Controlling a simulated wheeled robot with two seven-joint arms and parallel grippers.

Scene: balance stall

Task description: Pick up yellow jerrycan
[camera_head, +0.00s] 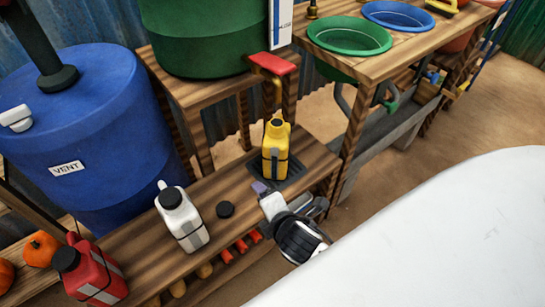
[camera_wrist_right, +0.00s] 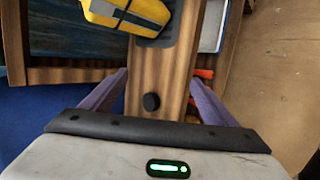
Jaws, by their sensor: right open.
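The yellow jerrycan (camera_head: 275,150) stands upright on a dark grate (camera_head: 293,170) near the right end of the wooden bench, below a tap with a red handle (camera_head: 273,63). It also shows at the top of the right wrist view (camera_wrist_right: 132,12), cut off by the frame, with a grey strap around it. My right gripper (camera_head: 262,190) is just in front of the jerrycan, apart from it. In the right wrist view its two purple fingers (camera_wrist_right: 156,88) are spread wide with nothing held between them. My left gripper is out of view.
A white jerrycan (camera_head: 182,218) and a red jerrycan (camera_head: 92,272) stand farther left on the bench. A loose black cap (camera_head: 225,209) lies between the white and yellow cans. A blue vent barrel (camera_head: 90,130) stands behind. A table with basins (camera_head: 349,36) is at the right.

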